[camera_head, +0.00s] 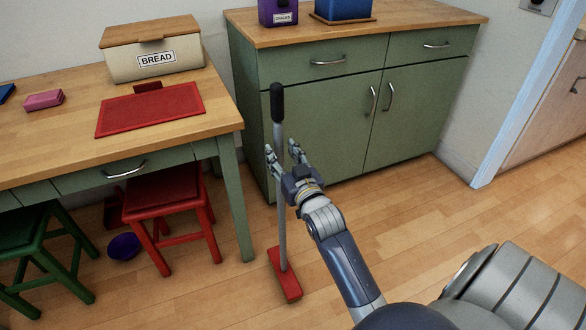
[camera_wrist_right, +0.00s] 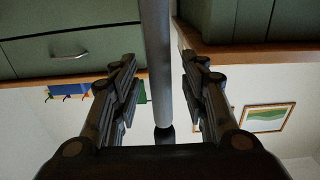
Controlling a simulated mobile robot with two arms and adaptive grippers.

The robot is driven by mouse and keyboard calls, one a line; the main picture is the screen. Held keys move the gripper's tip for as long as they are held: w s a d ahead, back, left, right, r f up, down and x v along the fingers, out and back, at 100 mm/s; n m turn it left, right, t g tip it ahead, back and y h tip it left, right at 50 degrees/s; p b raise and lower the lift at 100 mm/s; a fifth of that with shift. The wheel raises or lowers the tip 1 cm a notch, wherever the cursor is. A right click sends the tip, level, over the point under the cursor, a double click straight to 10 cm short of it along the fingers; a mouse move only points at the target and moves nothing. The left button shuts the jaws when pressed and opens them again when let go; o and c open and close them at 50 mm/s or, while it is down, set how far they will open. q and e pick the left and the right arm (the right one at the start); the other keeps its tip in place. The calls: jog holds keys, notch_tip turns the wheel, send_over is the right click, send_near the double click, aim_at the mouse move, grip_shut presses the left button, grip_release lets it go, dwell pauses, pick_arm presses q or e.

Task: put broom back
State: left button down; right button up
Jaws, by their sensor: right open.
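The broom stands upright on the floor, with a grey shaft (camera_head: 282,210), a black grip at the top and a red head (camera_head: 285,275). My right gripper (camera_head: 281,152) is open, with its fingers spread around the upper shaft below the black grip. In the right wrist view the shaft (camera_wrist_right: 158,60) runs between the two open fingers (camera_wrist_right: 162,95), with a visible gap on each side. My left gripper is not in view.
A green cabinet (camera_head: 335,125) stands just behind the broom. A wooden table (camera_head: 60,125) with a bread box (camera_head: 155,55) and a red mat (camera_head: 150,108) is on the left. A red stool (camera_head: 168,200), a green stool (camera_head: 25,228) and a purple bowl (camera_head: 124,246) are below it. Floor at right is clear.

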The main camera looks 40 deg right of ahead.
jog(key=v, duration=0.4)
jog(key=shift+p, duration=0.3)
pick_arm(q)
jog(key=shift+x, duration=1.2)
pick_arm(e)
jog(key=s+a+f+n+g+y, duration=0.1)
jog(key=s+a+f+g, duration=0.3)
jog(key=s, duration=0.5)
jog(key=s+a+f+n+g+y, duration=0.2)
jog(key=s+a+f+g, duration=0.3)
jog(key=s+f, duration=0.3)
jog(key=s+a+f+n+g+y, duration=0.1)
jog(key=s+a+f+g, duration=0.4)
jog(key=s+f, duration=0.3)
jog(key=shift+s+a+f+n+y, duration=0.2)
jog(key=shift+s+a+n+y, duration=0.15)
jog(key=shift+s+a, duration=0.45)
pick_arm(q)
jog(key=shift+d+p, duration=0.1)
jog(key=shift+p, duration=0.2)
